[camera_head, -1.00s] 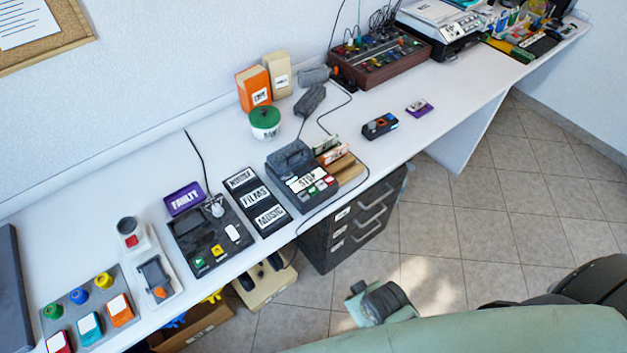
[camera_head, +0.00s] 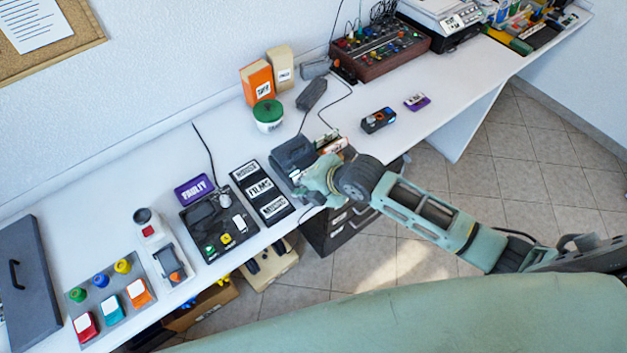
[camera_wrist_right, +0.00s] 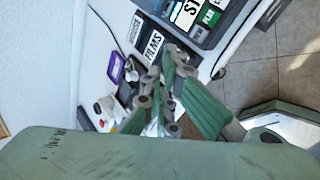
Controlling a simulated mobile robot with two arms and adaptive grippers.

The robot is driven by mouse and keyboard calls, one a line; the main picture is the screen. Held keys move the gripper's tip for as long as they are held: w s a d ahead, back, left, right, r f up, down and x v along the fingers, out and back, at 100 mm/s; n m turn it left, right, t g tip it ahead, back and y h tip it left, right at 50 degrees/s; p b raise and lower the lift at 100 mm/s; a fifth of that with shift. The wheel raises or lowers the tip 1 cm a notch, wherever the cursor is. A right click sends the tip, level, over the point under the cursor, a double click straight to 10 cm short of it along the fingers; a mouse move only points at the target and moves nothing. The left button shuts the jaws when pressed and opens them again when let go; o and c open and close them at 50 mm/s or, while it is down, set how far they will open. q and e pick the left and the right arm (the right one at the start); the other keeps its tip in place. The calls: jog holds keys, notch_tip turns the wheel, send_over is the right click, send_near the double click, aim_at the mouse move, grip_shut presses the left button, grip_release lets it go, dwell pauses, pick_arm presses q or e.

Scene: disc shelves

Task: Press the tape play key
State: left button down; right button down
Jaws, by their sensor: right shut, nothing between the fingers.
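The tape player, a dark box (camera_head: 290,152), sits on the white desk, and my right arm covers its key side in the head view. In the right wrist view the player (camera_wrist_right: 187,28) shows at the top, with a pale label starting "ST" and a green key marked PLAY (camera_wrist_right: 210,16). My right gripper (camera_head: 312,182) is shut and empty, over or beside the player's front edge. In the wrist view the gripper (camera_wrist_right: 172,58) shows below the player's keys. I cannot tell whether it touches anything. My left gripper is not in view.
A black label panel with FILMS (camera_head: 260,188) lies left of the player. Beyond it are a black device with green and yellow buttons (camera_head: 240,222) and a purple FAULTY sign (camera_head: 194,188). A green-lidded tub (camera_head: 268,120) stands behind. The desk at right is partly clear.

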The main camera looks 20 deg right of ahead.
jog(key=w+d+r+n+t, duration=0.1)
jog(key=w+d+n, duration=0.5)
jog(key=w, duration=0.2)
jog(key=shift+d+r, duration=0.25)
jog(key=shift+r, duration=0.05)
jog(key=shift+w, duration=0.1)
notch_tip(320, 180, down, 8)
jog(key=b, duration=0.7)
jog(key=shift+f, duration=0.45)
dwell(0.4)
jog(key=shift+f+b, duration=0.4)
jog(key=shift+b, duration=0.05)
